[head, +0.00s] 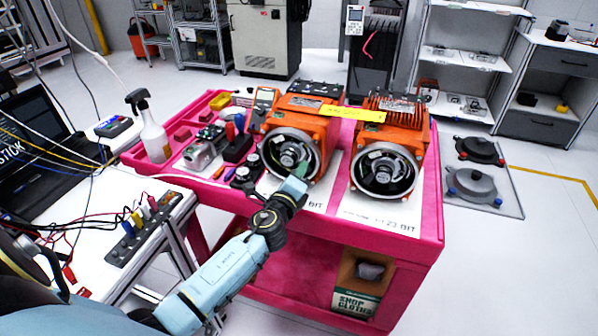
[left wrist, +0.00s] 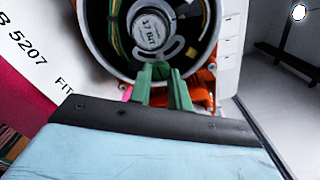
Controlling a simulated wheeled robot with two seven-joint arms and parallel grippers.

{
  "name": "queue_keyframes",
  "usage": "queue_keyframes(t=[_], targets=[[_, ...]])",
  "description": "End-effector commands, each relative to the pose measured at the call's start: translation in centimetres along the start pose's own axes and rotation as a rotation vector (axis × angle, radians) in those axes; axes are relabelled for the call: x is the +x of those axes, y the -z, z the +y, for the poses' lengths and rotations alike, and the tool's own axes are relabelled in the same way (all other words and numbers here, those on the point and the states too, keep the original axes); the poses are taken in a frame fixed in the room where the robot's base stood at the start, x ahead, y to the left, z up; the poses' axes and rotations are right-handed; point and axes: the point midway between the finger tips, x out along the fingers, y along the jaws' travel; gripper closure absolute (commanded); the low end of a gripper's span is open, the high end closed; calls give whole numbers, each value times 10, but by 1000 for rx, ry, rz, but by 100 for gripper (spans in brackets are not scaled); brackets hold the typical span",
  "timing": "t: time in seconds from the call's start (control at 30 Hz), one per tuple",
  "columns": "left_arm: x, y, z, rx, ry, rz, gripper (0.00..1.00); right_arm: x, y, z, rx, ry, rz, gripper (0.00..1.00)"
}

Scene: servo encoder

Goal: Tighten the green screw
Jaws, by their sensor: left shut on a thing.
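Two orange servo motors stand on the pink cart, the left motor (head: 312,104) and the right motor (head: 400,125). Each has a round black encoder end facing me, the left encoder (head: 292,153) and the right encoder (head: 383,172). My left gripper (head: 301,177) is at the lower edge of the left encoder. In the left wrist view its green fingers (left wrist: 156,72) meet at the lower rim of the encoder, below a round label reading "17 BIT" (left wrist: 149,30). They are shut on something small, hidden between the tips. I cannot make out the green screw. My right gripper is out of view.
A side table with a socket strip (head: 143,228) and loose cables stands at left.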

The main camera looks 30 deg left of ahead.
Motion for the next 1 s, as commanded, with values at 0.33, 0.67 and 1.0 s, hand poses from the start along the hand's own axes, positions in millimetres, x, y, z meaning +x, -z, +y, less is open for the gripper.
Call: queue_keyframes(t=[0.33,0.67,1.0], targets=[[-1,1,2,95,-3,3,100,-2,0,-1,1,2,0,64],[-1,2,2,103,-4,3,100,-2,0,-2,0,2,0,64],[-1,1,2,101,-2,2,59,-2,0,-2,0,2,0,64]])
